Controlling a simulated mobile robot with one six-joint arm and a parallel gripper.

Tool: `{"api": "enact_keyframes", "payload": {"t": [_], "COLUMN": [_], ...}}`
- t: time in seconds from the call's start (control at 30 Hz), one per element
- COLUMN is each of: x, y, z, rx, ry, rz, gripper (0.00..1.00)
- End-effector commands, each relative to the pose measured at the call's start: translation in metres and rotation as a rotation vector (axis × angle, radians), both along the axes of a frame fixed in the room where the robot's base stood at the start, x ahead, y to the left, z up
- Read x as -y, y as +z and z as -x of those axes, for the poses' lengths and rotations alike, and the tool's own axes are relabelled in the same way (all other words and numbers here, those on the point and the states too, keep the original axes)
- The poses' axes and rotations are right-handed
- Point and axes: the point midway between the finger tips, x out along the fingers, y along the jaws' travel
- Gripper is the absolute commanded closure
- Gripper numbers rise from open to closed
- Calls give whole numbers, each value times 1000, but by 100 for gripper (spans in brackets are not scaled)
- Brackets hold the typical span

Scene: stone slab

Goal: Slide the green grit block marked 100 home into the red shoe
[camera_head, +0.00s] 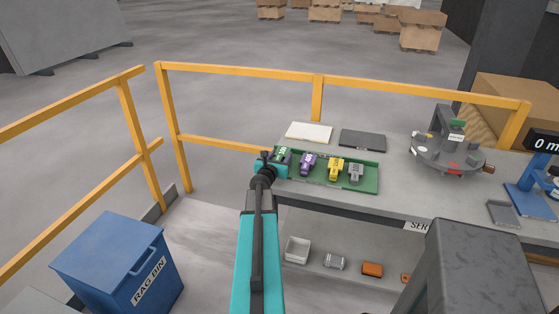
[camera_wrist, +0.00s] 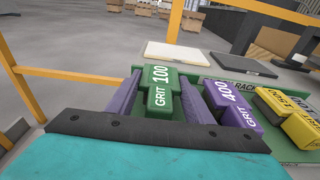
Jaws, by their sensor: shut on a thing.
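The green grit block marked 100 (camera_wrist: 160,88) is between the two fingers of my gripper (camera_wrist: 160,103) in the wrist view, its lettering facing up. In the head view the block (camera_head: 284,153) is at the left end of the green rack (camera_head: 370,185), with my gripper (camera_head: 273,163) at it. I cannot tell whether it rests in the rack or is just lifted. A round grey fixture (camera_head: 430,159) stands farther right on the bench. A small red part (camera_head: 453,167) on its near side may be the red shoe; its details are too small to tell.
Purple (camera_head: 308,162), yellow (camera_head: 336,168) and grey (camera_head: 355,172) blocks sit in the rack to the right of the green one. A white pad (camera_head: 309,131) and a dark plate (camera_head: 362,139) lie behind. Yellow railing (camera_head: 230,145) edges the bench. Bare bench lies between rack and fixture.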

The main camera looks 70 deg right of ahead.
Motion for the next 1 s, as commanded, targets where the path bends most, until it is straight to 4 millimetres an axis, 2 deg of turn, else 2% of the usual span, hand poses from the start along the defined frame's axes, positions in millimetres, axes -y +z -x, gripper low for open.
{"api": "enact_keyframes", "payload": {"t": [0.1, 0.63, 0.67, 0.73, 1.0], "x": [0, 0, 0, 0, 0], "y": [-8, -13, -12, -12, -12], "z": [0, 0, 0, 0, 0], "rx": [-1, 0, 0, 0, 0], "ry": [0, 0, 1, 1, 1], "rz": [1, 1, 0, 0, 0], "gripper": [84, 84, 48, 36, 35]}}
